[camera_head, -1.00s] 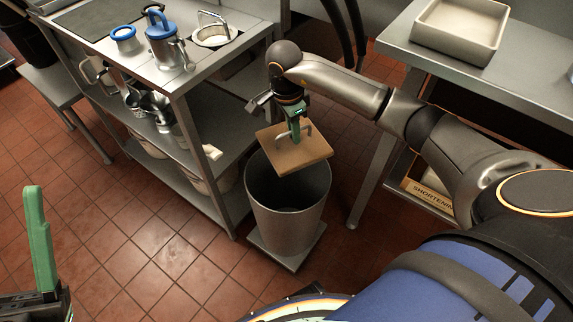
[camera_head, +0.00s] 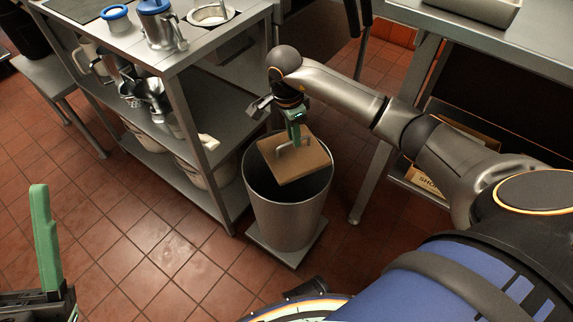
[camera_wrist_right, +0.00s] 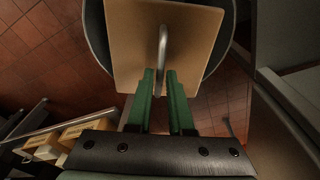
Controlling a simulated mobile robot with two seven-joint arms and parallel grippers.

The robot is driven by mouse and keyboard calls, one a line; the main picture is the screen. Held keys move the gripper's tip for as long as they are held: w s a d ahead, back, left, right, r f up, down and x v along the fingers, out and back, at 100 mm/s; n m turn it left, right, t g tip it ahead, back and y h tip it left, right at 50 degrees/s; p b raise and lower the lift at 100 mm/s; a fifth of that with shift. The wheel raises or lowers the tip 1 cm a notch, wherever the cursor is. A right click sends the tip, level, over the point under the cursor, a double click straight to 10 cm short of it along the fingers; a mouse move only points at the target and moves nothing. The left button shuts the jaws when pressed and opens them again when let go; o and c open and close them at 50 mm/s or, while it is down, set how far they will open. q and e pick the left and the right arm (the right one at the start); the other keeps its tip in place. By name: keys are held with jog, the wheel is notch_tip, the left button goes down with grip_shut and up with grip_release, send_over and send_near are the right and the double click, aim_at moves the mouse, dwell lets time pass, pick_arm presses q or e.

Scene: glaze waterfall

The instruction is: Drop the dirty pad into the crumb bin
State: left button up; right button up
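The dirty pad (camera_head: 291,168) is a square brown board with a grey loop handle (camera_head: 283,151). In the head view it is tilted in the mouth of the crumb bin (camera_head: 287,218), a tall grey metal bin on a square base. My right gripper (camera_head: 295,137) is above the bin, its green fingers pointing down at the handle. In the right wrist view a gap shows between the fingertips (camera_wrist_right: 160,73), with the handle (camera_wrist_right: 162,45) in line with that gap and the pad (camera_wrist_right: 130,50) beyond. Contact is unclear. One green finger of my left gripper (camera_head: 45,240) shows at lower left.
A metal shelf unit (camera_head: 215,48) with jugs and a blue-lidded container (camera_head: 116,17) stands left of the bin. Another metal table (camera_head: 440,22) with a pale tray (camera_head: 480,8) is at upper right.

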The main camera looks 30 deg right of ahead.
jog(key=o, duration=0.4)
jog(key=shift+r, duration=0.1)
pick_arm(q)
jog(key=r+p, duration=0.4)
jog(key=shift+s+a+m, duration=0.1)
jog(key=shift+a+m, duration=0.1)
jog(key=shift+m, duration=0.2)
pick_arm(e)
notch_tip(320, 180, up, 12)
jog(key=a, duration=0.1)
jog(key=shift+a, duration=0.3)
jog(key=shift+w+r, duration=0.1)
